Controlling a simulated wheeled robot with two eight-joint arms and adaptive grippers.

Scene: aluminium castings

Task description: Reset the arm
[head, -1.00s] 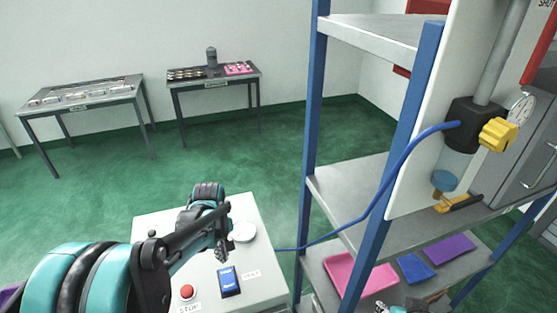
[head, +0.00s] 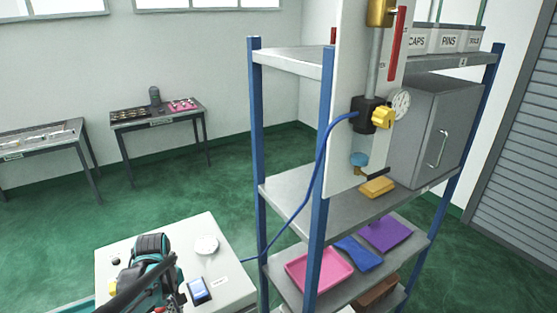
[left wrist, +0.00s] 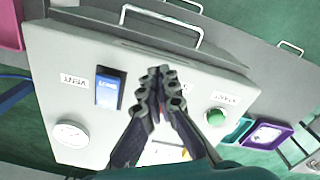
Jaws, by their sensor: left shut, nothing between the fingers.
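My left arm comes in from the lower left of the head view, over the white control box (head: 225,255). In the left wrist view my left gripper (left wrist: 160,85) is shut and empty, with its fingertips together above the box's panel. Beside the fingers the box carries a blue rocker switch (left wrist: 109,88), a round white dial (left wrist: 71,133) and a green button (left wrist: 215,117). In the head view the switch (head: 199,289) and the dial (head: 206,245) also show. My arm hides part of the box. My right gripper is not in view.
A shelf rack with blue posts (head: 318,220) stands right of the box and holds a pink tray (head: 320,270), a grey cabinet (head: 432,125) and a gauge panel. A blue hose (head: 318,160) runs from the panel toward the box. Two tables stand along the back wall. The green floor (head: 150,185) between is clear.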

